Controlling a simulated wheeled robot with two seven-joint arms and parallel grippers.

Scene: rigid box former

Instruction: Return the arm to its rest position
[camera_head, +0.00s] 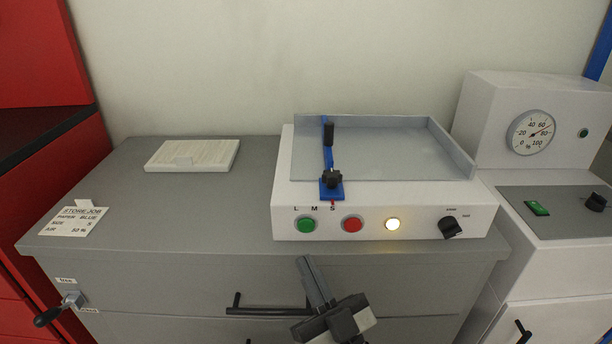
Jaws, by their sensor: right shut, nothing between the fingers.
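My right gripper (312,282) is in front of the grey cabinet, at the bottom middle of the head view, below the cabinet top's front edge. It points up and its fingers are shut with nothing between them. It is apart from the machine and overlaps the right end of a black drawer handle (266,310) in the picture; I cannot tell if they touch. My left gripper is not in view.
A white machine (285,215) with a grey tray, buttons and a lit lamp (392,224) stands on the cabinet top (200,215). A white stack (193,155) and a job card (76,220) lie to its left. A gauge machine (480,120) stands right.

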